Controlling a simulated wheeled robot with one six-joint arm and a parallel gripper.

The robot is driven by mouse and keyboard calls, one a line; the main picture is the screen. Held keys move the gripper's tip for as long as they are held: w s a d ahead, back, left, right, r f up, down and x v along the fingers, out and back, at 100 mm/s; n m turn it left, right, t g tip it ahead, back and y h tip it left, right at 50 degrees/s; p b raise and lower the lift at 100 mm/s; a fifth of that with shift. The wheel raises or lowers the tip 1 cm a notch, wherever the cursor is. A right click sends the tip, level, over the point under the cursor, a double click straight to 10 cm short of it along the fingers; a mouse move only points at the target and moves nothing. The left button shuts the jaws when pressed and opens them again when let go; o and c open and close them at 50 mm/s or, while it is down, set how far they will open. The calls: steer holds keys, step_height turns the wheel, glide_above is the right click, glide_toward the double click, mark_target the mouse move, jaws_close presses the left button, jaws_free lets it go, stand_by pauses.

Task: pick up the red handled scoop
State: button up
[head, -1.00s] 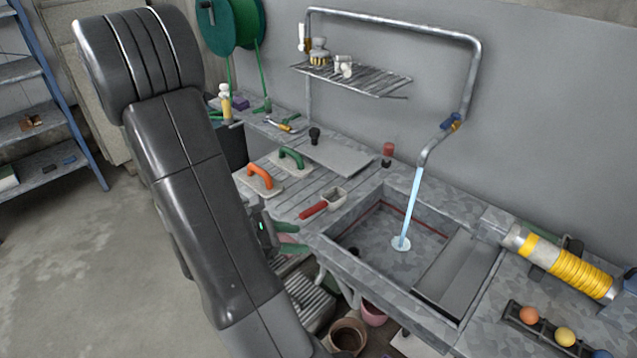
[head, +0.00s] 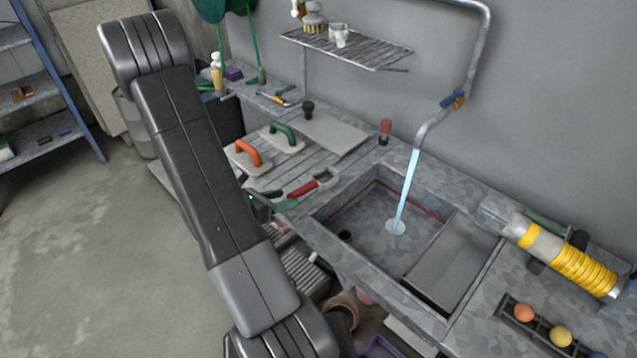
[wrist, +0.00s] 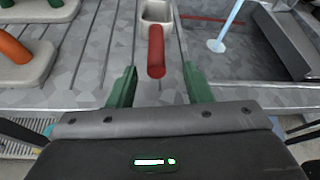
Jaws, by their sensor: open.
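The red handled scoop lies on the grooved draining board left of the sink. Its red handle (wrist: 156,52) points toward my gripper in the wrist view, and its pale grey scoop head (wrist: 157,14) lies beyond. In the head view the scoop (head: 303,188) shows beside the sink's left edge. My gripper (wrist: 157,86) is open, with one green finger on each side of the handle's near end. The handle lies between the line of the fingers and appears untouched. In the head view the green fingers (head: 278,199) are close to the handle.
An orange-handled float (head: 246,156) and a green-handled float (head: 284,137) sit left of the scoop. The sink (head: 345,205) is to the right, with water running into it. A wire shelf (head: 345,50) hangs above. A yellow ribbed hose (head: 575,265) lies at the far right.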

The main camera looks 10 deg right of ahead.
mark_target(299, 193)
steer(key=shift+w+p+x, duration=0.15)
steer(key=shift+p+x, duration=0.35)
steer(key=shift+x, duration=1.15)
steer(key=shift+w+p+x, duration=0.15)
steer(key=shift+p+x, duration=0.3)
steer(key=shift+x, duration=1.25)
steer(key=shift+a+r, duration=0.1)
steer(key=shift+r, duration=0.05)
jaws_close()
